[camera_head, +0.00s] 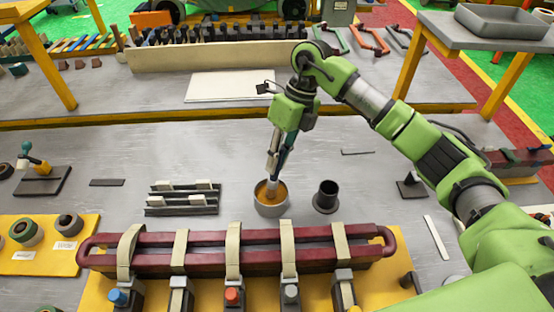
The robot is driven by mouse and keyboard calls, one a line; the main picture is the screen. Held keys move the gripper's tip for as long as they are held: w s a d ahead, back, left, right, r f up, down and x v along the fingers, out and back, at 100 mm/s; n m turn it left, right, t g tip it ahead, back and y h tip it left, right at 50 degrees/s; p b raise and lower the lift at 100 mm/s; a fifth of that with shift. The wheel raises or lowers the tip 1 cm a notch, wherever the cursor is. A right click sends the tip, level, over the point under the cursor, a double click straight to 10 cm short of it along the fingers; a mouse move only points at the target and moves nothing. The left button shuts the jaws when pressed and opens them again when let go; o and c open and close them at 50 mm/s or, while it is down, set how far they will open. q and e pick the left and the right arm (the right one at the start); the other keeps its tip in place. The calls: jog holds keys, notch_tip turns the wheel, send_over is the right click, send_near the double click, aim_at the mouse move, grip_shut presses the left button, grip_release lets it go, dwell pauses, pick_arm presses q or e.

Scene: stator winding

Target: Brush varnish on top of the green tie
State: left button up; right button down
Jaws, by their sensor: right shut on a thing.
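My right gripper (274,165) reaches down from above and is shut on a thin, brush-like tool, mostly hidden by the fingers. The tool's lower end is at a round grey pot (271,208) with amber varnish (268,190) inside. Whether the bristles touch the varnish is hard to tell. A dark red coil (207,258) lies across the front, with several cream bands over it, one (233,250) near the middle. None of the bands looks clearly green. My left gripper is not in view.
A dark empty cup (326,196) stands right of the pot. A slotted rack (182,206) is to its left. Clamps with coloured knobs, one red (232,295), line the coil's front. A yellow board (55,262) with tape rolls is at left.

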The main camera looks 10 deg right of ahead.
dwell(0.4)
jog(key=shift+r+p, duration=2)
jog(key=shift+r, duration=1.45)
